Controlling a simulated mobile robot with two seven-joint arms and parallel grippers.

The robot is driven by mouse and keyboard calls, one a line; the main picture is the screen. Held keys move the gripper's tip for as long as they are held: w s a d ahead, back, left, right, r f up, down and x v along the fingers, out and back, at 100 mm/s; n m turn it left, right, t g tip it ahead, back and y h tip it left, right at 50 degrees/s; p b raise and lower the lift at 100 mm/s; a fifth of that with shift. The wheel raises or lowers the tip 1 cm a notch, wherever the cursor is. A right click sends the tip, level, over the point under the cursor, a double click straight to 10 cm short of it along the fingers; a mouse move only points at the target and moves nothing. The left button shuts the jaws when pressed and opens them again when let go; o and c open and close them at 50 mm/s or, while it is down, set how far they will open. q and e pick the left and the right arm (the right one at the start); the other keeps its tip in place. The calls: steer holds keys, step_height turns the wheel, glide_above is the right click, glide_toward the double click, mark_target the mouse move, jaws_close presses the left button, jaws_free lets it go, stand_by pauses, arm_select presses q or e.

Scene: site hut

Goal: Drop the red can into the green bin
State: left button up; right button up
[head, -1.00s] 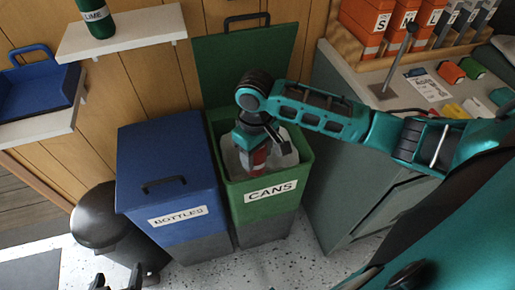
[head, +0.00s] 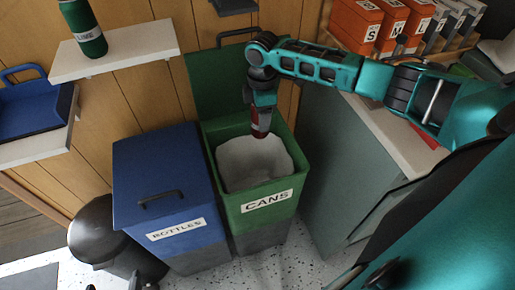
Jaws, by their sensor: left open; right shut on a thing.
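The red can (head: 260,126) hangs from my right gripper (head: 262,111), which is shut on it. The can shows over the back part of the open mouth of the green bin (head: 230,212), near the raised lid; its exact height over the rim is hard to tell. The bin is labelled CANS and has a pale liner (head: 250,163) inside. Its green lid stands up against the wall.
A blue bin (head: 165,190) labelled BOTTLES, lid shut, stands left of the green bin. A black pedal bin (head: 90,230) is at lower left. A grey cabinet (head: 340,170) stands close on the right.

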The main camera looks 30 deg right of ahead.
step_height(320, 180, down, 4)
steer(key=b, duration=0.4)
steer(key=shift+f, duration=0.2)
steer(key=o, duration=1.1)
